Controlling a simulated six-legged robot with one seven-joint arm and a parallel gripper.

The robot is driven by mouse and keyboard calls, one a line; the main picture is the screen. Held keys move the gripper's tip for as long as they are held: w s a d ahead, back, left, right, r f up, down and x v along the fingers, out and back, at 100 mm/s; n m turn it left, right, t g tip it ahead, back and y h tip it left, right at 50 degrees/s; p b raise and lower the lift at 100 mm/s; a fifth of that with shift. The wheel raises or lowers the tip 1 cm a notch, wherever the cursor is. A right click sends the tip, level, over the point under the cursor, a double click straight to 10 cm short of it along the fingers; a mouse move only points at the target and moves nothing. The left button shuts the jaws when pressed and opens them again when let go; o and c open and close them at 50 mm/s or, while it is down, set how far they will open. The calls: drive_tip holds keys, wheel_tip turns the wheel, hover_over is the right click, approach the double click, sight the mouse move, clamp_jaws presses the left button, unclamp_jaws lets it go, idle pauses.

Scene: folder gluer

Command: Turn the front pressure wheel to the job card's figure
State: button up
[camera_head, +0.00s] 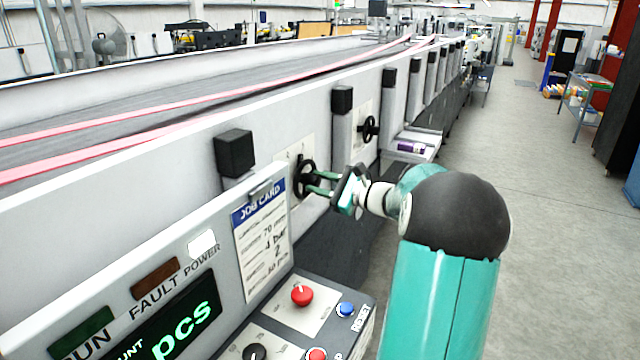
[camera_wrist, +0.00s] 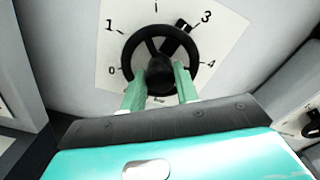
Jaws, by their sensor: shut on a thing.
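The front pressure wheel (camera_head: 299,180) is a black spoked handwheel on the machine's side panel. In the wrist view the wheel (camera_wrist: 160,72) sits on a white dial plate (camera_wrist: 222,32) with 0, 1, 3 and 4 readable; the top figure is cut off.
A second handwheel (camera_head: 369,128) is farther along the panel, beside a tray (camera_head: 412,146) with a purple item. Below the card is a control box with a red button (camera_head: 302,295) and blue reset button (camera_head: 345,309). The aisle floor (camera_head: 530,200) at right is clear.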

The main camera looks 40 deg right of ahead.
drive_tip(key=m, duration=1.2)
drive_tip(key=shift+m, duration=0.3)
idle(0.3)
drive_tip(key=o, duration=1)
drive_tip(key=shift+c, duration=0.2)
drive_tip(key=shift+d, duration=0.1)
drive_tip(key=v, duration=1.3)
drive_tip(key=shift+s+d, duration=0.15)
drive_tip(key=shift+s, duration=0.15)
